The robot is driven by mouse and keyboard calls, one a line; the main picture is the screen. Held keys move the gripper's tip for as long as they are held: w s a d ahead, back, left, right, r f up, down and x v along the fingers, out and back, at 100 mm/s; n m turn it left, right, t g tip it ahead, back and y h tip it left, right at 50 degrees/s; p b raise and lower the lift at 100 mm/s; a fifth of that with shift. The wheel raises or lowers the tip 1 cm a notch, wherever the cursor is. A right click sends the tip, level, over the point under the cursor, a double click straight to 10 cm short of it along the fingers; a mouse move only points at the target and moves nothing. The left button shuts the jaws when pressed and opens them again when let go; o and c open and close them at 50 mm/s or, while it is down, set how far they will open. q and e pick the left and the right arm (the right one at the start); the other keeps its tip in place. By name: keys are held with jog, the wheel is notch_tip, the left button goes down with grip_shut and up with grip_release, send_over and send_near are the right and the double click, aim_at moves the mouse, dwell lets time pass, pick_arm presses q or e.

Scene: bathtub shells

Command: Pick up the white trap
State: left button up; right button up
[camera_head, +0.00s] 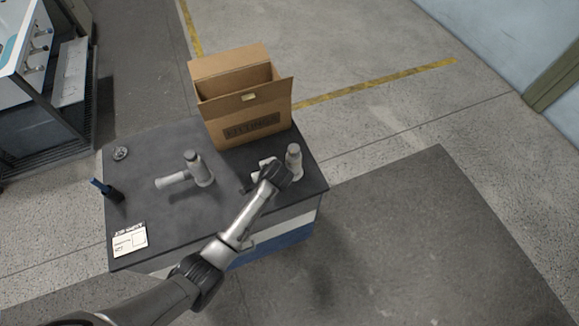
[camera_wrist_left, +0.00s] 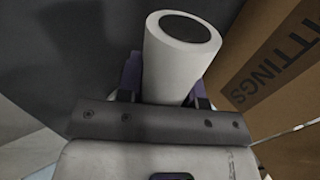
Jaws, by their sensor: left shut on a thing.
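The white trap (camera_head: 294,158) is at the right side of the dark table, with an upright tube and a lower part showing beside my wrist. My left gripper (camera_head: 281,172) is shut on it. In the left wrist view, the trap's white tube (camera_wrist_left: 178,60) with a dark round opening stands between the two fingers of the gripper (camera_wrist_left: 168,88). The hand hides the trap's lower part, and I cannot tell whether it touches the table. A similar grey-white trap (camera_head: 197,169) rests on the middle of the table. My right gripper is not in view.
An open cardboard box (camera_head: 246,117) stands at the table's back edge, close behind the held trap; its lettering shows in the wrist view (camera_wrist_left: 270,85). A dark blue-topped item (camera_head: 106,190), a small round part (camera_head: 121,153) and a label card (camera_head: 130,239) lie left on the table (camera_head: 190,228).

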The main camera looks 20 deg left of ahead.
pick_arm(q)
jog(key=c, duration=0.3)
jog(key=shift+r, duration=0.15)
jog(key=shift+c, duration=0.2)
jog(key=shift+r, duration=0.25)
jog(key=r, duration=0.4)
jog(key=shift+d+p, duration=0.25)
jog(key=shift+p, duration=0.15)
jog(key=s+d+r, duration=0.1)
jog(key=d+r, duration=0.5)
jog(key=d, duration=0.5)
jog(key=shift+s+r, duration=0.15)
jog(key=shift+s, duration=0.25)
jog(key=shift+w+a+f, duration=0.3)
jog(key=shift+a+f, duration=1.45)
jog(key=shift+a, duration=0.15)
jog(key=shift+w+a+f, duration=0.35)
jog(key=shift+a+f, duration=1.35)
jog(key=shift+a, duration=0.25)
jog(key=shift+w+a+f, duration=0.3)
jog(key=shift+a+f, duration=1.45)
jog(key=shift+a, duration=0.15)
